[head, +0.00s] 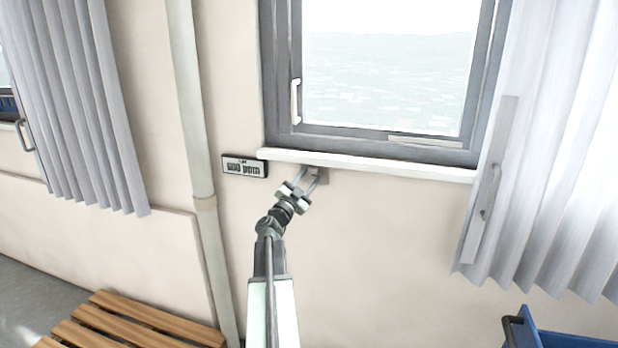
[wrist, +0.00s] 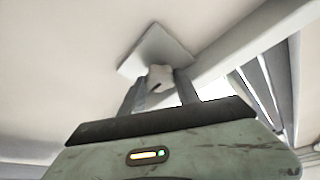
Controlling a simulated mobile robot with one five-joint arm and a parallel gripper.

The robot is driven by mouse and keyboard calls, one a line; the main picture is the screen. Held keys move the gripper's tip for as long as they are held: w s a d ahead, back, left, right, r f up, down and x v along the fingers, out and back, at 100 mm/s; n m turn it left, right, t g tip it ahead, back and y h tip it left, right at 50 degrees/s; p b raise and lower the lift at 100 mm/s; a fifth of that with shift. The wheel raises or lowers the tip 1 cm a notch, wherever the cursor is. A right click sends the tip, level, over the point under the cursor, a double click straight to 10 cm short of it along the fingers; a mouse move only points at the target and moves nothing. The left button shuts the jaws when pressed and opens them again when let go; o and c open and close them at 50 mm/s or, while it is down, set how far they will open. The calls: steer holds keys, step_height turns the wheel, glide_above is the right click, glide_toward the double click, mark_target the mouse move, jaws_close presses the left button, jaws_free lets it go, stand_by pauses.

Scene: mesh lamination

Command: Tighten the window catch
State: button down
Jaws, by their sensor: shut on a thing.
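The window catch shows as a small pale knob (wrist: 159,76) on a square grey plate (wrist: 157,48) fixed to the wall. In the head view the plate (head: 322,180) sits just under the window sill. My gripper (head: 314,177) reaches up to it from below. In the wrist view my gripper (wrist: 160,88) has one finger on each side of the knob and is shut on it. In the head view the knob is mostly hidden by the fingers.
The white sill (head: 370,165) runs just above my gripper. A white handle (head: 296,101) is on the window frame. A digital display (head: 245,166) and a pipe (head: 196,130) are left. A curtain (head: 555,150) and blue bin (head: 565,335) are right; a slatted bench (head: 130,325) is lower left.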

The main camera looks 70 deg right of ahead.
steer(key=shift+m, duration=0.4)
steer(key=c, duration=0.9)
jaws_free()
steer(key=shift+a, duration=0.1)
steer(key=b+v, duration=0.2)
steer(key=v, duration=0.6)
